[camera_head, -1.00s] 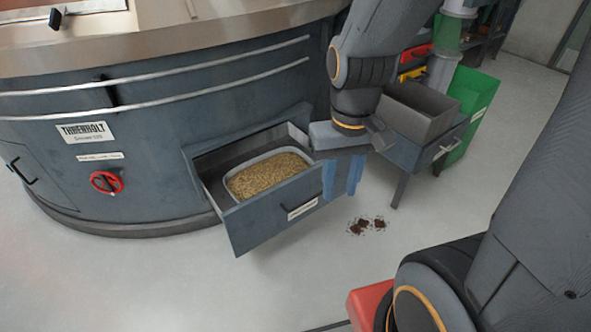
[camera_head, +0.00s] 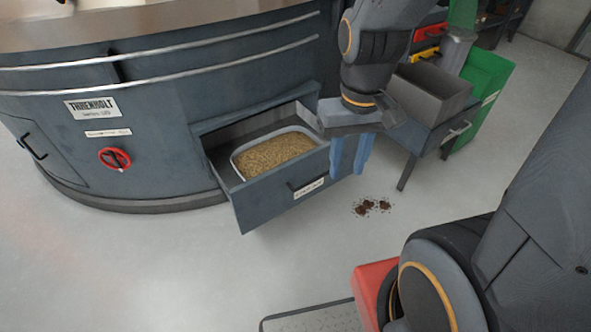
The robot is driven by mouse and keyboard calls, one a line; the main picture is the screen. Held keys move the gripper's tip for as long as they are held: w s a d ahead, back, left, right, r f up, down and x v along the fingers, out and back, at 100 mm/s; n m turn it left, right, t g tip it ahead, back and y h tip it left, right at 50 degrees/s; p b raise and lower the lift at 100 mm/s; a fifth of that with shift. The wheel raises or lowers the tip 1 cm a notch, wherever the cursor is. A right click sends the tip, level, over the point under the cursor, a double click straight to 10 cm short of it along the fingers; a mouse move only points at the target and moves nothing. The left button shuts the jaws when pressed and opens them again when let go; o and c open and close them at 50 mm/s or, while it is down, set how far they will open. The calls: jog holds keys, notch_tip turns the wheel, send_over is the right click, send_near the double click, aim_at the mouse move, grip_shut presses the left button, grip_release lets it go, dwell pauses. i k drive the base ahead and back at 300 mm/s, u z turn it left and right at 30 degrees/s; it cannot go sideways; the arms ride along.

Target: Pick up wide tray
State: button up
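A wide tray (camera_head: 235,161) with a pale grey rim lies inside an open drawer (camera_head: 275,202), filled with tan grain (camera_head: 273,152). My gripper (camera_head: 349,168) points down just outside the right end of the drawer, with its two blue fingers apart and nothing seen between them. It is to the right of the tray and not touching it. The gripper body covers the drawer's far right corner.
The drawer juts from a large round dark machine (camera_head: 170,140) with a red handwheel (camera_head: 115,159). A grey open bin (camera_head: 432,96) stands on a small table at right, by a green bin (camera_head: 487,90). Dark debris (camera_head: 370,207) lies on the floor.

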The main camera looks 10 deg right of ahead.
aim_at(260, 155)
jog(key=u, duration=0.05)
jog(key=k, duration=0.5)
jog(key=u, duration=0.4)
jog(key=i, duration=0.95)
jog(key=z, duration=0.8)
jog(key=i, duration=0.55)
jog(key=z, duration=0.6)
